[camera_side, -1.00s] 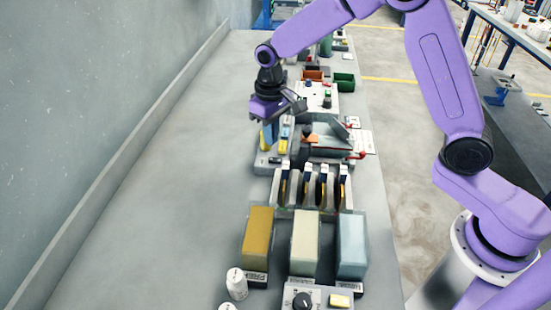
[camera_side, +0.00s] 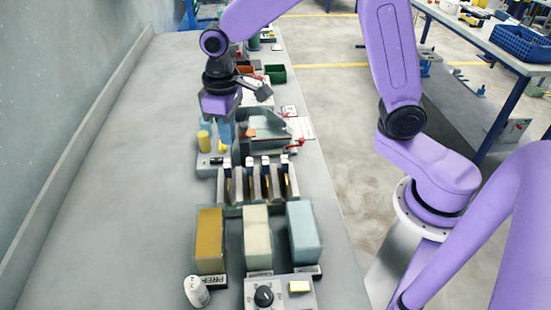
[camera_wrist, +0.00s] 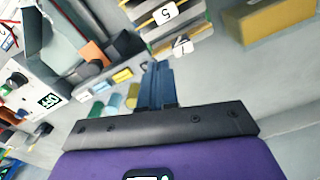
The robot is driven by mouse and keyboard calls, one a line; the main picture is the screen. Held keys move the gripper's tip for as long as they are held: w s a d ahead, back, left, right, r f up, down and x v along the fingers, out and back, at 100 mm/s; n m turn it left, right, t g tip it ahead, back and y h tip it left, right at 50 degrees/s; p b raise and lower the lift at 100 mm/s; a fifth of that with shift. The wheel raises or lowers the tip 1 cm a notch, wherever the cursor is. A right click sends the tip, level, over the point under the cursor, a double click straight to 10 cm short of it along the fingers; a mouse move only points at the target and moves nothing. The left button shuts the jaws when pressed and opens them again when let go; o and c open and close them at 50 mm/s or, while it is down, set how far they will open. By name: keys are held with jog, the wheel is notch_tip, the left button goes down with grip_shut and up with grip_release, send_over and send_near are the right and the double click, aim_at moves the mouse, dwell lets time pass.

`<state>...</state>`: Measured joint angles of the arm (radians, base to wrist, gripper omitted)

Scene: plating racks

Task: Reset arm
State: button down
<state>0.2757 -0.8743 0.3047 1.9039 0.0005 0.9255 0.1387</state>
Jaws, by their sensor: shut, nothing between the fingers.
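My gripper (camera_side: 222,131) points down above the bench behind the slotted rack. Its blue fingers show side by side and shut in the wrist view (camera_wrist: 158,84), with nothing between them. The slotted rack (camera_side: 228,187) holds several upright plates and stands in the middle of the bench. In the wrist view, part of a rack with number labels (camera_wrist: 168,14) lies ahead of the fingers. I cannot tell the height of the fingertips over the bench.
Ochre (camera_side: 210,238), cream (camera_side: 257,238) and pale blue (camera_side: 302,230) blocks stand in front of the rack. A white cylinder (camera_side: 197,291) and a knob panel (camera_side: 264,295) are nearest. A yellow cylinder (camera_side: 204,141) stands beside my gripper. The bench's left side (camera_side: 110,170) is clear.

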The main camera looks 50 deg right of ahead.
jog(key=s+d+r+n, duration=0.1)
jog(key=s+d+n, duration=0.2)
jog(key=s, duration=0.9)
jog(key=s+d+n, duration=0.4)
jog(key=s+d, duration=0.3)
jog(key=s, duration=0.6)
jog(key=shift+d+r, duration=0.25)
jog(key=shift+r, duration=0.15)
notch_tip(320, 180, up, 3)
jog(key=m, duration=2.1)
send_over(220, 159)
jog(key=shift+f, duration=0.1)
notch_tip(220, 159, down, 14)
jog(key=shift+s+f, duration=0.1)
